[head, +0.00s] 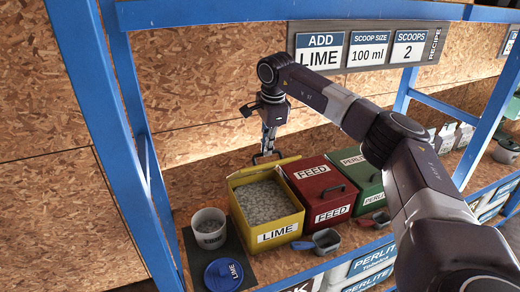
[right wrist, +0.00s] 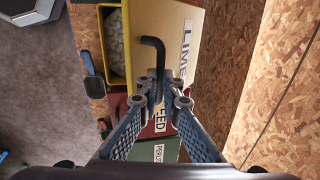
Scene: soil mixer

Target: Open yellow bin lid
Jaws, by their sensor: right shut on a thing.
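The yellow LIME bin (head: 277,236) stands on the shelf, full of grey granules (head: 265,202). Its yellow lid (head: 272,165) is swung up at the back, so the top is uncovered. In the right wrist view the lid (right wrist: 171,22) shows its LIME label beside the bin's open mouth (right wrist: 126,50). My right gripper (head: 267,148) is above the back of the bin. In the right wrist view my right gripper (right wrist: 162,94) is shut on the lid's black bent handle (right wrist: 154,44). My left gripper is not in view.
The red FEED bin (head: 325,205) and green PERLITE bin (head: 368,188) stand closed to the right. A white bucket (head: 209,237) and blue LIME lid (head: 223,274) are at left. Scoops, including one (head: 326,239), lie in front. Blue shelf posts (head: 105,130) and a recipe sign (head: 368,46) surround the space.

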